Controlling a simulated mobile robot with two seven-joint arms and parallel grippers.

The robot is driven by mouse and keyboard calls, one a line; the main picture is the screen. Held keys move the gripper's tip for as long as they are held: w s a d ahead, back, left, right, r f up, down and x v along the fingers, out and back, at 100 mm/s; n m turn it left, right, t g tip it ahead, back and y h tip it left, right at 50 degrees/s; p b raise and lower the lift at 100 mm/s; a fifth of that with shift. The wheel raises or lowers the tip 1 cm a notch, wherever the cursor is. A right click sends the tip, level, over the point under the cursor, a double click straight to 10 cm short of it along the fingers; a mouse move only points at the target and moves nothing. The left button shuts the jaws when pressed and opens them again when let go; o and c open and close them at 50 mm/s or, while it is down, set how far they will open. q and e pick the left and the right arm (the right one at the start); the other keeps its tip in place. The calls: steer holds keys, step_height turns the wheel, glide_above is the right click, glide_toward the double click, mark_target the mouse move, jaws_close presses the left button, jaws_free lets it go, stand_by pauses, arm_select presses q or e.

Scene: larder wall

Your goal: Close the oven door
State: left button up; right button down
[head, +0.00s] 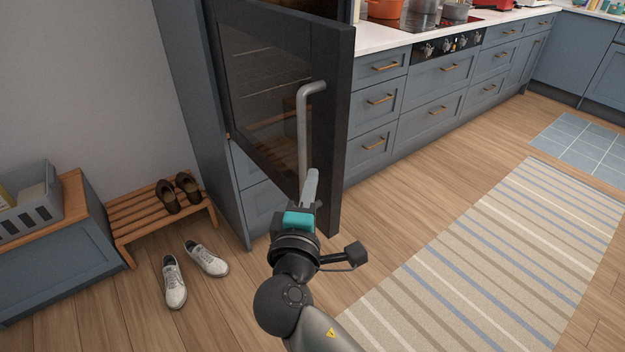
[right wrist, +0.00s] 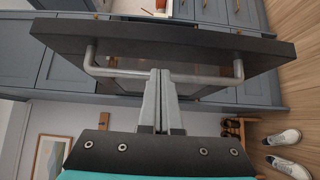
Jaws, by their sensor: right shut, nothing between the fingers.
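The dark oven door (head: 265,80) with its glass window stands open, swung out from the tall blue-grey cabinet. Its thick free edge faces right. A grey bar handle (head: 304,130) runs upright near that edge on the outer face. In the right wrist view the shut fingertips (right wrist: 160,72) overlap the middle of the handle (right wrist: 205,79) in front of the door (right wrist: 190,40). I cannot tell whether they touch. My left gripper is not in view.
A wooden shoe rack (head: 140,215) with brown shoes and a pair of white sneakers (head: 174,281) are on the left. A grey basket (head: 38,205) sits on a low bench. Drawers and a hob (head: 405,22) line the right. A striped rug (head: 490,250) covers open floor.

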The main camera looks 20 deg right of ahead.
mark_target(320, 146)
steer(key=x, duration=0.5)
steer(key=shift+w+d+f+b, duration=0.1)
steer(key=shift+w+d+b, duration=0.05)
steer(key=shift+w+b, duration=0.2)
steer(key=shift+w+d, duration=0.15)
steer(key=shift+w, duration=0.2)
steer(key=shift+w+d, duration=0.2)
steer(key=shift+w, duration=0.15)
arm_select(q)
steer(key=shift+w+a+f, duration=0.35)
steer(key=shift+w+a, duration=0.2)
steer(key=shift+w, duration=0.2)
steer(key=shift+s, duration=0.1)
